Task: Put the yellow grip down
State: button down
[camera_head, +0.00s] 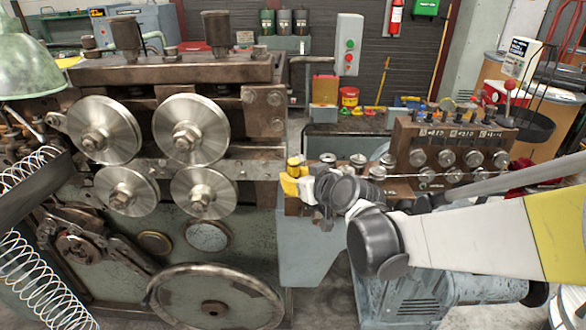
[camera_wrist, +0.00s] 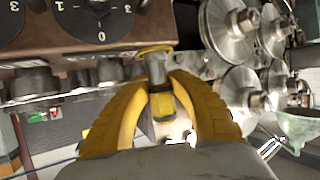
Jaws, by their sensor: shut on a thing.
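The yellow grip (camera_wrist: 155,50) is between the yellow fingers of my gripper (camera_wrist: 160,80) in the wrist view. It shows a yellow rim at its far end, a grey metal shaft and a yellow part lower down. In the head view my gripper (camera_head: 297,187) is beside the right edge of the large coiler, in front of a row of small rollers. A small yellow piece (camera_head: 294,165) stands up there at the fingers; it appears to be the grip. My gripper is shut on it. I cannot tell whether the grip touches anything below.
The coiler's steel rolls (camera_head: 191,136) stand at the left, with a handwheel (camera_head: 214,298) below. The roller block (camera_head: 377,172) is close to my gripper. A brown panel with knobs (camera_head: 446,158) stands at the right. A numbered dial (camera_wrist: 101,22) is near in the wrist view.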

jog(key=c, duration=1.5)
grip_release()
jog(key=shift+f, duration=0.15)
jog(key=shift+o, duration=0.2)
jog(key=shift+s+r, duration=0.1)
jog(key=shift+r, duration=0.25)
jog(key=p+v, duration=0.4)
jog(key=v, duration=0.8)
jog(key=s+d+f+m+g+h, duration=0.1)
jog(key=s+d+m+g+h, duration=0.1)
jog(key=s+d, duration=0.4)
jog(key=s+d+f+m+g+h, duration=0.2)
jog(key=s+d, duration=0.5)
jog(key=s, duration=0.4)
jog(key=shift+f+m+g+h, duration=0.4)
jog(key=shift+m+h, duration=0.4)
jog(key=shift+h, duration=0.3)
jog(key=shift+s, duration=0.1)
